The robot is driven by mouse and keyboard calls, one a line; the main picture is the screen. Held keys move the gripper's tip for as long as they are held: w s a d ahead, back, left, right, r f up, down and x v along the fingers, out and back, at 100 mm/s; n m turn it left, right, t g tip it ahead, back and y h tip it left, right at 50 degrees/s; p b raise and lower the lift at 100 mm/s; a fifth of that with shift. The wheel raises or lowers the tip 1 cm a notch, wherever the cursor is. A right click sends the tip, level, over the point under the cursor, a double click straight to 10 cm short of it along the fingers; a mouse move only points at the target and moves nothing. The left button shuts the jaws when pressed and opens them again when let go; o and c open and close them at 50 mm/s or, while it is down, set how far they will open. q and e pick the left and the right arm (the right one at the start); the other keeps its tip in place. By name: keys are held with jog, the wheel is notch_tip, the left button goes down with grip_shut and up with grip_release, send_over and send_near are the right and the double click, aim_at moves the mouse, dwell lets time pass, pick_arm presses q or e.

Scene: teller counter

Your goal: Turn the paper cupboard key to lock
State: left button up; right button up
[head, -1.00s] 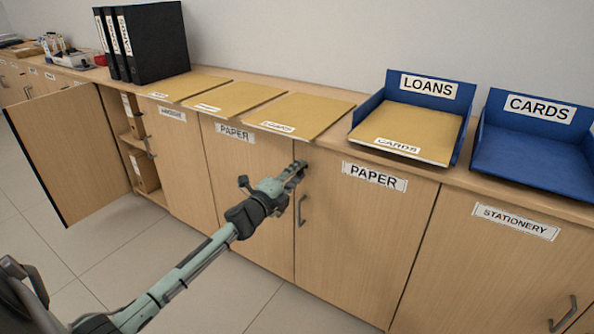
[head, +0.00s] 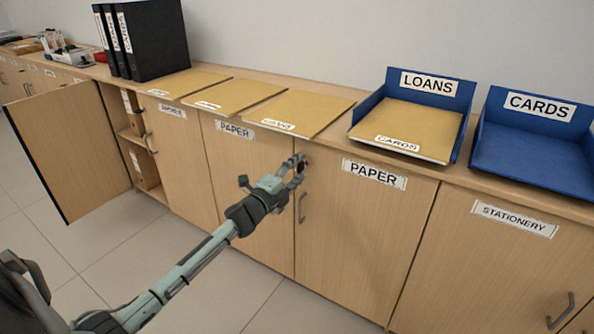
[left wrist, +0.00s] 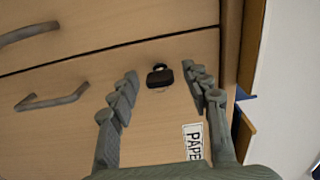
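The paper cupboard door (head: 350,240) is shut and carries a PAPER label (head: 374,174) and a grey bar handle (head: 301,208). My left gripper (head: 298,167) is at the door's upper left corner, above the handle. In the left wrist view, the small dark key (left wrist: 160,77) sticks out of the door near its edge. My left gripper's fingers (left wrist: 160,84) stand open on either side of the key, with a gap on both sides. In the head view the key is hard to make out behind the fingers. My right gripper is not in view.
Another PAPER cupboard (head: 235,131) is to the left. A cupboard door (head: 75,150) stands open further left. Folders (head: 308,113) and blue trays (head: 528,150) lie on the counter above. The floor (head: 130,245) in front is clear.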

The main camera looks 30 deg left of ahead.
pick_arm(q)
jog(key=shift+s, duration=0.1)
jog(key=s, duration=1.2)
jog(key=shift+w, duration=0.1)
